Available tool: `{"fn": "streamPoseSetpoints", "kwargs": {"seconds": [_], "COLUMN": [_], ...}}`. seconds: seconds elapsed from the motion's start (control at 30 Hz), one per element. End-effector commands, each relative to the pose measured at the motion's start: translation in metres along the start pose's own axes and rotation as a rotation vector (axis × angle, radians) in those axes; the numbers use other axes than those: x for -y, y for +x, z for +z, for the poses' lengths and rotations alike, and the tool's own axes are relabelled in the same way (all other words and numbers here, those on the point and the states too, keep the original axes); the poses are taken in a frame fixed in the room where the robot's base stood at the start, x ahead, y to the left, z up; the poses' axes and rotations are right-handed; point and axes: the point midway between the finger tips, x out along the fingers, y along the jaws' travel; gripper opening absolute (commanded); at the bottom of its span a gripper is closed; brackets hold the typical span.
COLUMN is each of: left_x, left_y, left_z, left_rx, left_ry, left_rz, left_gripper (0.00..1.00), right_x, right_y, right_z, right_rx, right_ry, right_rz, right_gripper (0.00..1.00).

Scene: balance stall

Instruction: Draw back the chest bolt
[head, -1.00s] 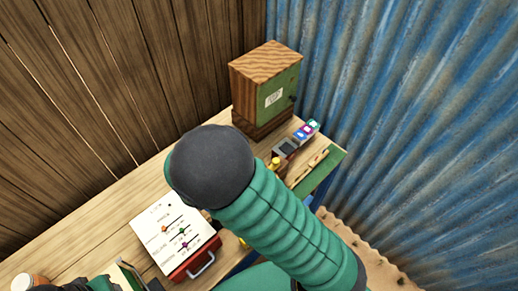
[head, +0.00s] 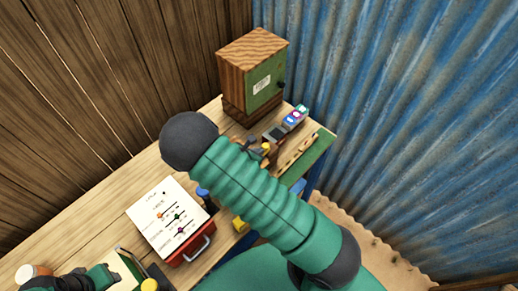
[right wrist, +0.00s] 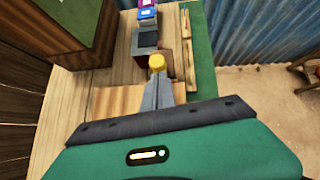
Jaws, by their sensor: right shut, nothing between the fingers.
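A tall wooden chest with a green door (head: 264,78) stands at the back of the bench; its dark knob (head: 281,84) is on the door's right side. It shows in part in the right wrist view (right wrist: 60,20). I cannot tell which part is the bolt. My right gripper (head: 253,144) is shut and empty, partly hidden behind my arm. In the right wrist view its fingertips (right wrist: 159,80) are just short of a yellow-topped piece (right wrist: 157,62); I cannot tell whether they touch. My left arm is at the lower left; its jaws are unclear.
A red box (head: 195,250) with a handle and a white marked panel (head: 168,218) sits at the front. Small coloured blocks (head: 294,118) and a wooden strip (head: 300,150) lie on the right by a green strip. A jar (head: 32,274) is at lower left.

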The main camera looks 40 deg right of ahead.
Motion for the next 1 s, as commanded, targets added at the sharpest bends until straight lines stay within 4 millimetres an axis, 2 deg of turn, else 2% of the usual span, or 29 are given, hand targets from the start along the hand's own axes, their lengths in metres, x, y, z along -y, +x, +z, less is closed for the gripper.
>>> {"fn": "streamPoseSetpoints", "kwargs": {"seconds": [0.47, 0.7, 0.8, 1.0], "left_x": [0.0, 0.0, 0.0, 0.0], "left_y": [0.001, 0.021, 0.021, 0.019], "left_z": [0.0, 0.005, 0.005, 0.004], "left_rx": [0.0, 0.0, 0.0, 0.0], "left_ry": [0.0, 0.0, 0.0, 0.0], "left_rz": [0.0, 0.0, 0.0, 0.0], "left_gripper": [0.36, 0.36, 0.36, 0.36], "right_x": [0.0, 0.005, 0.006, 0.006], "right_y": [0.008, 0.034, 0.036, 0.035], "right_z": [0.005, 0.025, 0.031, 0.032], "right_rx": [0.0, 0.0, 0.0, -0.001], "right_ry": [0.002, 0.004, 0.002, 0.0], "right_rz": [0.001, 0.001, 0.001, 0.0], "right_gripper": [0.0, 0.0, 0.0, 0.0]}}
